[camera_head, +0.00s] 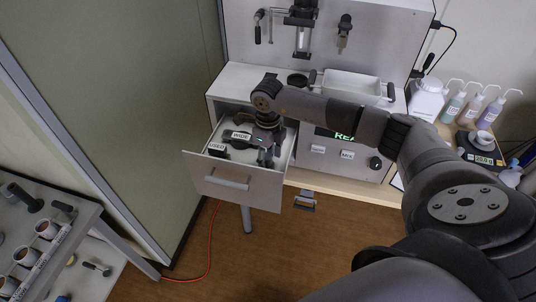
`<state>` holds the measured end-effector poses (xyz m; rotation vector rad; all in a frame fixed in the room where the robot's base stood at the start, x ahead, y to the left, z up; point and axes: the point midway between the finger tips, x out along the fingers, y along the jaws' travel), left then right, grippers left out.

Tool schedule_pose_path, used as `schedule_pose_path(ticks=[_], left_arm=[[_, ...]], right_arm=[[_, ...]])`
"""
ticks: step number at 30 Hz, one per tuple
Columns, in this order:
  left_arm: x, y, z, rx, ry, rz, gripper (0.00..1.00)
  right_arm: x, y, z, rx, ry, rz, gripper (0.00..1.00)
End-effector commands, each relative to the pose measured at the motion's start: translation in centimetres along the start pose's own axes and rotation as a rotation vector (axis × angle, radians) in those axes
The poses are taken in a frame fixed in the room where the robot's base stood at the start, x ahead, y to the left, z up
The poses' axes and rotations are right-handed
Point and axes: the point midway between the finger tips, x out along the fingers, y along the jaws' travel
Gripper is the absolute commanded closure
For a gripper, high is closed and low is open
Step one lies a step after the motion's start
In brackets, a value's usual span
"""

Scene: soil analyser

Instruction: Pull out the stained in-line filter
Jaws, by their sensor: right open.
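My right arm comes in from the lower right and reaches across the analyser front to the open drawer (235,187). My right gripper (268,157) points down into the drawer at its right side and is open. In the drawer are labels reading USED (217,147) and WIDE (241,135), with dark parts around them. The stained in-line filter cannot be told apart here; a clear cylinder in a dark clamp (302,38) hangs on the analyser's upright panel. My left gripper is not in view.
The analyser (345,158) has a lit display partly behind my arm, and a white tray (352,84) on top. Bottles (455,105) and a scale (482,148) stand at the right. A cart with cups (46,229) is at lower left. A red cable (210,245) lies on the floor.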

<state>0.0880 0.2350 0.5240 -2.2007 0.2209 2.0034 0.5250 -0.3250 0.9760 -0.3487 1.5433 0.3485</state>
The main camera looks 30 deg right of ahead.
Motion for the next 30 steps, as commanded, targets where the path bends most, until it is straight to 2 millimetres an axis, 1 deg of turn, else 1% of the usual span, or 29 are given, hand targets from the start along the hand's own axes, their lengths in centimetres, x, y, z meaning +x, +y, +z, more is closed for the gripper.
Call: schedule_pose_path(ticks=[4, 11, 30], left_arm=[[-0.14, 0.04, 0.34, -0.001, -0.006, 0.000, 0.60], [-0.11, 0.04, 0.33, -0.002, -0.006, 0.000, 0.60], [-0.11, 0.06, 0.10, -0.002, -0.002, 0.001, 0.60]], right_arm=[[0.50, 0.06, 0.02, -0.001, -0.001, 0.001, 0.51], [0.53, 0.04, 0.02, -0.001, -0.001, 0.000, 0.52], [0.48, 0.02, 0.01, -0.001, -0.001, 0.000, 0.94]])
